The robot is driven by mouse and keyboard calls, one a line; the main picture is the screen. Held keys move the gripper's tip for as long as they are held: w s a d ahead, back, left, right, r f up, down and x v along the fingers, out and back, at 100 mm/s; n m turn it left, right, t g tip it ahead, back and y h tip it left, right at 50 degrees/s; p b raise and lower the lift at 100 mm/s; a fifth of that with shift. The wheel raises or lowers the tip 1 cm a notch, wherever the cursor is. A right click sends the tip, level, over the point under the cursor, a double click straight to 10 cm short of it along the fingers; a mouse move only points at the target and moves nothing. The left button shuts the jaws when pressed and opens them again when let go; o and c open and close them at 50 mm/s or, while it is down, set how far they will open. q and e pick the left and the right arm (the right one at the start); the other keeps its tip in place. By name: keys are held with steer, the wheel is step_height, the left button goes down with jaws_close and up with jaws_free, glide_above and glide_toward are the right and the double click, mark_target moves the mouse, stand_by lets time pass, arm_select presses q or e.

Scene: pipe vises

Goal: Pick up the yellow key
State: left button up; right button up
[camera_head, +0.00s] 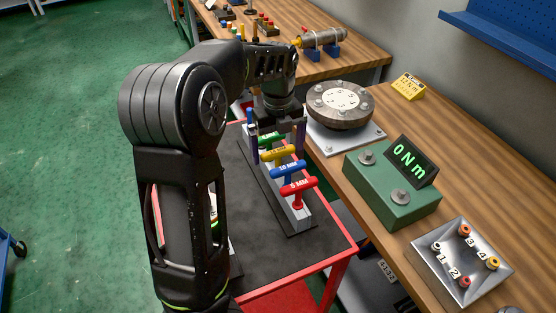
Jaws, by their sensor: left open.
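The yellow key (279,152) is a T-handled key standing upright in a grey rack (294,220) on the cart. It is between the green key (267,139) and the blue key (288,171); a red key (298,190) stands nearest me. My left gripper (277,144) points down over the far end of the rack. Its fingers are apart, on either side of the green and yellow handles. I cannot tell whether they touch any key. My right gripper is not in view.
The red-framed cart has a dark top (267,262). To the right, a wooden bench (389,237) holds a round flanged disc (340,103), a green torque display box (393,190) and a metal box with numbered knobs (461,262). My left arm hides part of the cart's left side.

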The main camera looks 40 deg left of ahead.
mark_target(278, 159)
arm_select(q)
step_height(278, 159, down, 4)
steer(key=shift+w+f+p, duration=0.1)
steer(key=shift+f+p, duration=0.1)
steer(key=shift+p, duration=0.15)
steer(key=shift+c, duration=0.6)
steer(key=c, duration=1.2)
